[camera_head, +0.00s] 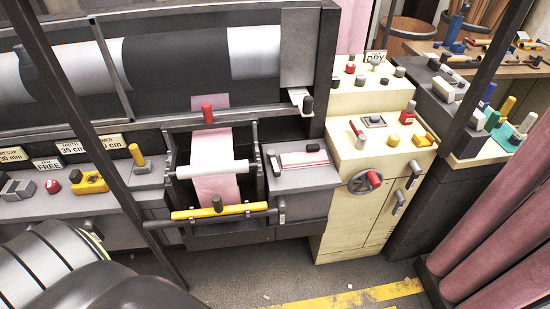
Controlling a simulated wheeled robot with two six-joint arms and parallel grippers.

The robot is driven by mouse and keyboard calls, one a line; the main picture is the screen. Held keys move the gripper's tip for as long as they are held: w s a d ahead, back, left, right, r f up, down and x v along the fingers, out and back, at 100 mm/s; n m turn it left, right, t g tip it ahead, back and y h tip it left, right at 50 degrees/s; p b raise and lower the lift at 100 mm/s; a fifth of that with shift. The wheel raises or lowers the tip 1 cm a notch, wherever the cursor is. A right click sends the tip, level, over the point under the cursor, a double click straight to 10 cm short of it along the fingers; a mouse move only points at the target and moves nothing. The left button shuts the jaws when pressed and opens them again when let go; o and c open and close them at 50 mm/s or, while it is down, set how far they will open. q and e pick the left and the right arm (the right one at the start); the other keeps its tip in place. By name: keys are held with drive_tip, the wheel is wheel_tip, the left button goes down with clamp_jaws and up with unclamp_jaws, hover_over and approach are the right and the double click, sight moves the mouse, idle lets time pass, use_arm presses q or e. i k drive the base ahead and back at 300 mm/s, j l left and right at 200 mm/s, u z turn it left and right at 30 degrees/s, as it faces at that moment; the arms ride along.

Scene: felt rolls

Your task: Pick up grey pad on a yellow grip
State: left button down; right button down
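An upright yellow grip (136,154) stands on a small grey pad (143,168) at the right end of the left grey shelf. Another upright yellow grip (506,107) stands among tools on the right-hand dark cabinet, with a grey part at its foot; I cannot tell the two kinds apart at this size. Neither of my grippers shows in the head view.
The left shelf (40,207) also holds a yellow block (89,182), a red knob (52,186) and label signs. A yellow bar (220,211) crosses the machine front. A cream cabinet (352,205) stands right of it. Dark posts cross the view. Pink rolls (495,230) stand at right.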

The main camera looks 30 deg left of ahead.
sight(141, 166)
drive_tip(key=u, duration=2.05)
